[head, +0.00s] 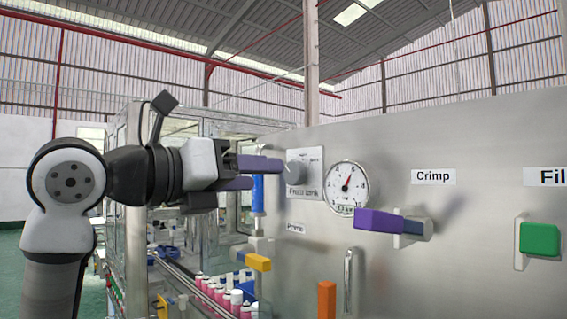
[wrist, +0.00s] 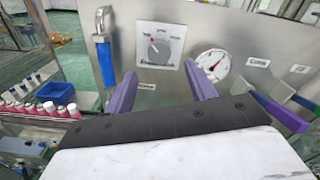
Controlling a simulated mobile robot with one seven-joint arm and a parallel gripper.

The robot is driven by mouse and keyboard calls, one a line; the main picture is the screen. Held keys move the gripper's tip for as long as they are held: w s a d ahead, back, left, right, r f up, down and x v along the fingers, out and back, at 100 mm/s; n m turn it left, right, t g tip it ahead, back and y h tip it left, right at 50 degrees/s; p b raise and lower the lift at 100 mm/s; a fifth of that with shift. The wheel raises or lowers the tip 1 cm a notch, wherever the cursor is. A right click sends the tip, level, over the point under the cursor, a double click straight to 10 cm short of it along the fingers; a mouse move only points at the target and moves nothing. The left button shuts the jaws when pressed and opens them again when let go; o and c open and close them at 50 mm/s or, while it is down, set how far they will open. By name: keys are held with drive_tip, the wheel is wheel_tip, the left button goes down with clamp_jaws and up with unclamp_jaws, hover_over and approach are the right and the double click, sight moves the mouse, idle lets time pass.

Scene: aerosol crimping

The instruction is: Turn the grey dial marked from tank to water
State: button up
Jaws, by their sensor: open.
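The grey dial (head: 296,169) sits on a pale square plate on the steel panel. It also shows in the wrist view (wrist: 158,48), with small markings around it that I cannot read surely. My gripper (head: 262,174) points at the panel just left of the dial in the head view. In the wrist view its two purple fingers (wrist: 162,88) are spread apart, one at each side below the dial plate, with nothing between them. The fingers look short of the dial and not touching it.
A round gauge (head: 347,187) is right of the dial. A purple-and-blue handle (head: 392,223) juts out below it. A blue handle (wrist: 106,62) hangs left of the dial. Green (head: 540,239), orange (head: 326,299) and yellow (head: 258,262) handles stick out. Pink-and-white cans (head: 222,296) stand below left.

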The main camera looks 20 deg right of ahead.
sight(291, 175)
drive_tip(key=p+x, duration=0.2)
drive_tip(key=x, duration=0.4)
drive_tip(key=shift+d, duration=0.15)
drive_tip(key=c, duration=1)
